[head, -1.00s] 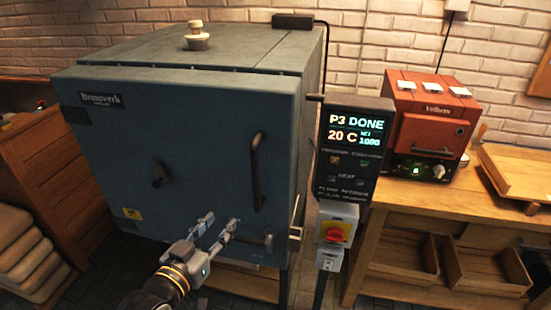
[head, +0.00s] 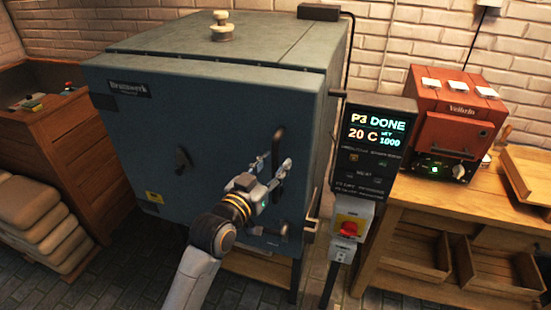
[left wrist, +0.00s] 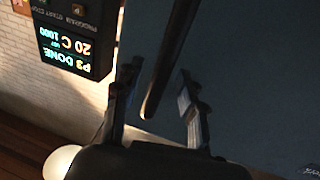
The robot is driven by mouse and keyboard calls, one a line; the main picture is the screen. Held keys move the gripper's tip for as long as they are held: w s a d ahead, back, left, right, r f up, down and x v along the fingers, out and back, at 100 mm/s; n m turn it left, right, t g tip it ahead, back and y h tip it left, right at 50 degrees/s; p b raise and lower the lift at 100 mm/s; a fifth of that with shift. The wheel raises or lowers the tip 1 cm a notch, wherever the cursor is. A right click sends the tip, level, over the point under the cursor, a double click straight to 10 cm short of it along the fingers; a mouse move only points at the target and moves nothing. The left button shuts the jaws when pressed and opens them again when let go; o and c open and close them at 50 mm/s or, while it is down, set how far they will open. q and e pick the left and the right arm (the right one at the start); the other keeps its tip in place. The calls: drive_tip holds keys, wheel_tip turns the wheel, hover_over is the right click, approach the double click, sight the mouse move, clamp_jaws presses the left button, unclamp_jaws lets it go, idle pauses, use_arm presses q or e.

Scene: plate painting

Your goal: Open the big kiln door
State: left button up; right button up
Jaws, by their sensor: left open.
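The big kiln is a blue-grey box, and its front door (head: 215,120) looks shut. A dark vertical bar handle (head: 279,137) is on the right part of the door; its lower part is partly hidden by my left gripper (head: 272,164). My left gripper is open at the handle. In the left wrist view the handle (left wrist: 168,65) runs between the two spread fingers of the left gripper (left wrist: 157,75); I cannot tell if either touches it. A small lever (head: 183,160) is at the door's middle and a latch (head: 270,232) at its lower right. My right gripper is not in view.
A control panel (head: 374,148) reading "P3 DONE, 20 C" stands right of the kiln, with a red switch (head: 350,228) below. A small red kiln (head: 450,130) is on a wooden bench (head: 425,215). Stacked sacks (head: 40,222) lie at left. Dark floor shows in front.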

use_arm(q)
drive_tip(key=shift+w+d, duration=0.25)
drive_tip(key=shift+w, duration=0.25)
clamp_jaws()
